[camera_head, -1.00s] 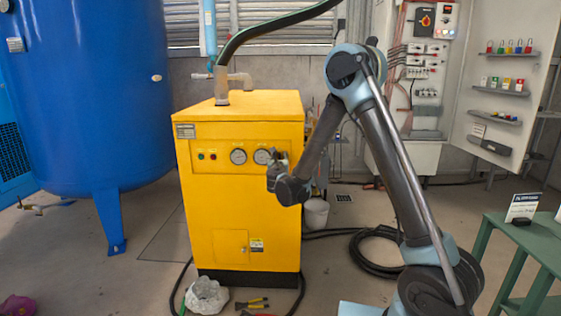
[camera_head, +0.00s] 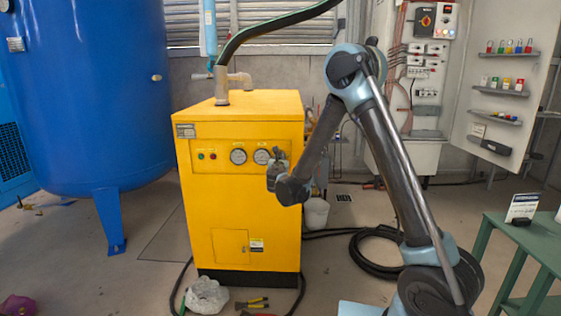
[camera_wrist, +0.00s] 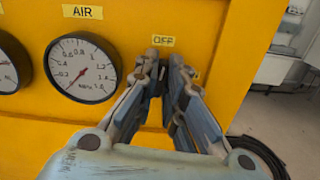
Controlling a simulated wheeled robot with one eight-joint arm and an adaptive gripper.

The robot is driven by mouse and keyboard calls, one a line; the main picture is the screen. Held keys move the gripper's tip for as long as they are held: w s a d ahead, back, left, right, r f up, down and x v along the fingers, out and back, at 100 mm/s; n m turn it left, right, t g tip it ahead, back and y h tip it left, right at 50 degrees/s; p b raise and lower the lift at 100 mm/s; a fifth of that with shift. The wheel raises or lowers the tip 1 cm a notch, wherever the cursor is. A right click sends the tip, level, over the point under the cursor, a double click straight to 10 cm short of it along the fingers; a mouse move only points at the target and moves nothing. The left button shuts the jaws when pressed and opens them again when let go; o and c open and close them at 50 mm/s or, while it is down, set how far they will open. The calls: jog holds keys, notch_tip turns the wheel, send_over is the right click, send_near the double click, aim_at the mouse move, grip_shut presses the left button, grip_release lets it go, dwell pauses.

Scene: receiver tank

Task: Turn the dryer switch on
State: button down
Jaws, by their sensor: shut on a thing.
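The yellow dryer cabinet (camera_head: 240,215) stands in the middle of the head view. My gripper (camera_head: 279,158) is at the right end of its front panel, beside the right gauge. In the wrist view my gripper (camera_wrist: 165,65) reaches the panel just under a label reading "OFF" (camera_wrist: 163,41). Its fingers are close together, shut on the dryer switch, which they mostly hide. The switch's position cannot be made out.
A round gauge (camera_wrist: 83,68) under an "AIR" label sits left of my fingers. A blue tank (camera_head: 90,100) stands left of the cabinet. Black hose (camera_head: 375,250) lies coiled on the floor at right. A green table (camera_head: 520,240) is at the far right.

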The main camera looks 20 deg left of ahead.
jog(key=shift+d+f+m, duration=0.1)
jog(key=shift+d+m, duration=0.05)
jog(key=shift+m, duration=2.6)
jog(key=shift+d+f+m, duration=0.1)
jog(key=shift+m, duration=2.7)
jog(key=shift+d+f+m, duration=0.1)
jog(key=shift+d+m, duration=0.05)
jog(key=shift+m, duration=2.6)
jog(key=c, duration=1.7)
grip_release()
jog(key=shift+w, duration=0.1)
jog(key=shift+a, duration=0.1)
jog(key=shift+s, duration=0.2)
